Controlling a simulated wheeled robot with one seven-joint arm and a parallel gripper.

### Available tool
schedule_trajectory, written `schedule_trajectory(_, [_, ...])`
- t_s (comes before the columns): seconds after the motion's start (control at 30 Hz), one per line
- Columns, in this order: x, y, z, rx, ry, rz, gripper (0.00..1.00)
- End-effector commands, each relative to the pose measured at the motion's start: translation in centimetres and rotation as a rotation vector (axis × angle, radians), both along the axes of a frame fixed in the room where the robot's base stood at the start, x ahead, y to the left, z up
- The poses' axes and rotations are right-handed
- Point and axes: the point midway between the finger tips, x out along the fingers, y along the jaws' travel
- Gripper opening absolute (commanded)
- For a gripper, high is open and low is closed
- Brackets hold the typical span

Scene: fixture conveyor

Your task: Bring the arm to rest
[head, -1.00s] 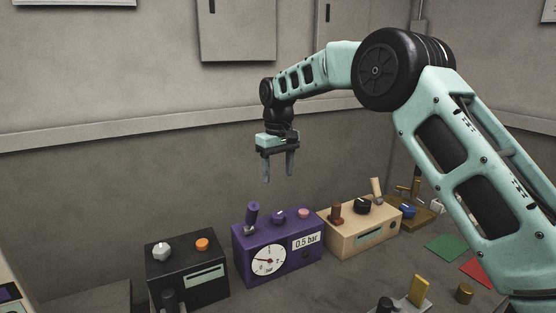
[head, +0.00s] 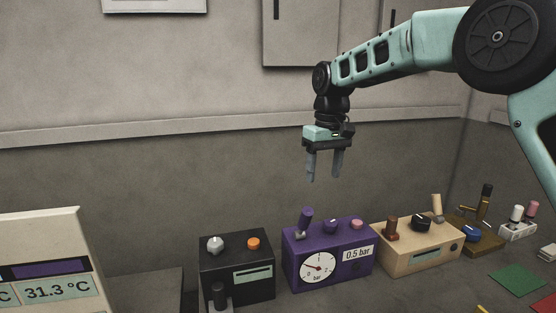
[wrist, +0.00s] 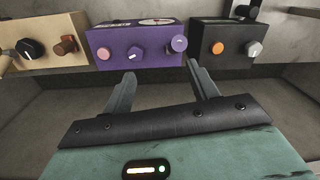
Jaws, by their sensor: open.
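My gripper (head: 324,170) hangs from my teal arm with its fingers pointing down, above the row of control boxes. In the head view it is over the purple box (head: 347,278), clear of it. Its two grey fingers are apart with nothing between them. The wrist view also shows my gripper (wrist: 160,85) open and empty, with the purple box (wrist: 110,48) beyond the fingertips. The purple box has a tilted lever, knobs, a round gauge and a label reading 0.5 bar.
A black box (head: 228,286) with a grey knob and an orange button stands left of the purple box. A beige box (head: 408,262) stands right of it. A display panel reading 31.3 °C (head: 85,245) is at left. A green mat (head: 518,281) lies at right.

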Motion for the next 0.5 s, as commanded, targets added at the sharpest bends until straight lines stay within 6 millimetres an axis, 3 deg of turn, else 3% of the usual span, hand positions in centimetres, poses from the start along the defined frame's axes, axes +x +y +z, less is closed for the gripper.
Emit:
schedule_trajectory(0.03, [-2.5, 1.6, 0.1, 0.013, 0.003, 0.028, 0.59])
schedule_trajectory(0.1, [-5.8, 3.3, -0.1, 0.03, 0.004, 0.06, 0.59])
schedule_trajectory(0.23, [-12.5, 5.8, -0.9, 0.052, 0.006, 0.118, 0.59])
schedule_trajectory(0.37, [-19.8, 6.9, -2.2, 0.059, 0.007, 0.171, 0.59])
schedule_trajectory(0.5, [-27.6, 6.5, -4.2, 0.051, 0.004, 0.221, 0.59])
